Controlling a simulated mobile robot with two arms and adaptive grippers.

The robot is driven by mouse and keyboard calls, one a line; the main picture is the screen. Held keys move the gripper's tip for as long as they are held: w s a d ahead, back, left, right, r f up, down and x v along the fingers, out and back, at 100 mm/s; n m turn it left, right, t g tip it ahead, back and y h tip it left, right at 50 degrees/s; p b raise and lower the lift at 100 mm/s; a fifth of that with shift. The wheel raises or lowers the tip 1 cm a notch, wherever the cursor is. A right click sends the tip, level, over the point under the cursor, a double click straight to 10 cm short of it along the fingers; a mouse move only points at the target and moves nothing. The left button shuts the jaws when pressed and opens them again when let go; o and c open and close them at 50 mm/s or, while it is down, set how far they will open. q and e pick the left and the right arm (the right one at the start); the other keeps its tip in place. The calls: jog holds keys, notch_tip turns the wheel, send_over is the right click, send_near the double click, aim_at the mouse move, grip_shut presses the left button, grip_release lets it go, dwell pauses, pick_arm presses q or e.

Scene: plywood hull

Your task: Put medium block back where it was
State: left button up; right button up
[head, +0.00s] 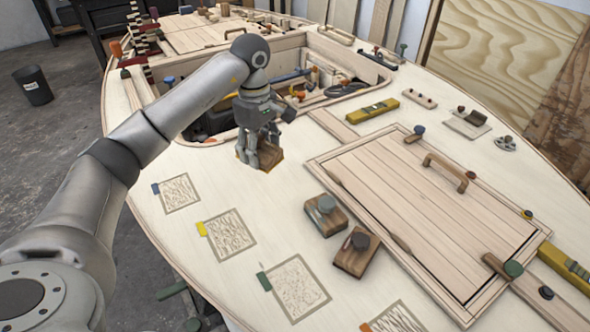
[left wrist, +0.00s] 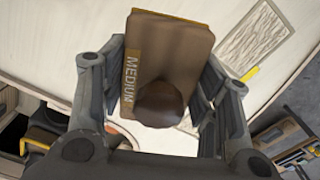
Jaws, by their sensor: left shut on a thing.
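The medium block (left wrist: 170,60) is a brown wooden sanding block with a round dark knob and a tan strip reading MEDIUM. My left gripper (head: 258,158) is shut on it, with fingers on both sides of the block in the left wrist view. In the head view the block (head: 269,161) is at or just above the pale plywood deck (head: 215,172), beside the near edge of the cockpit opening. I cannot tell whether it touches the deck. The fingers hide part of it. My right gripper is not in view.
Two similar knobbed blocks (head: 325,214) (head: 356,254) sit beside a plank hatch (head: 430,210). Several taped sandpaper sheets (head: 180,193) line the near deck. A yellow level (head: 373,111) lies behind the hatch. The cockpit opening (head: 340,92) holds tools. Bare deck lies right of my gripper.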

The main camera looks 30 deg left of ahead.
aim_at(294, 182)
pick_arm(q)
jog(key=w+d+f, duration=0.1)
jog(key=f, duration=0.1)
jog(key=w+d+f, duration=0.2)
jog(key=w+d+f+p, duration=0.1)
jog(key=w+d+f, duration=0.1)
jog(key=shift+w+d+f, duration=0.1)
jog(key=shift+w+f, duration=0.05)
jog(key=shift+f, duration=0.1)
jog(key=f, duration=0.1)
jog(key=f+p, duration=0.1)
jog(key=f, duration=0.1)
jog(key=shift+w+d, duration=0.2)
jog(key=shift+d, duration=0.15)
jog(key=shift+a+f, duration=0.1)
jog(key=shift+f, duration=0.4)
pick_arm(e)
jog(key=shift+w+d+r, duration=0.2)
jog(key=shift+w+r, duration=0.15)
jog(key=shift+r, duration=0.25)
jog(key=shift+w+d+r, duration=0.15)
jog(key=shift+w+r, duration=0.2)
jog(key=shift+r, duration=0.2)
pick_arm(q)
jog(key=shift+f, duration=0.1)
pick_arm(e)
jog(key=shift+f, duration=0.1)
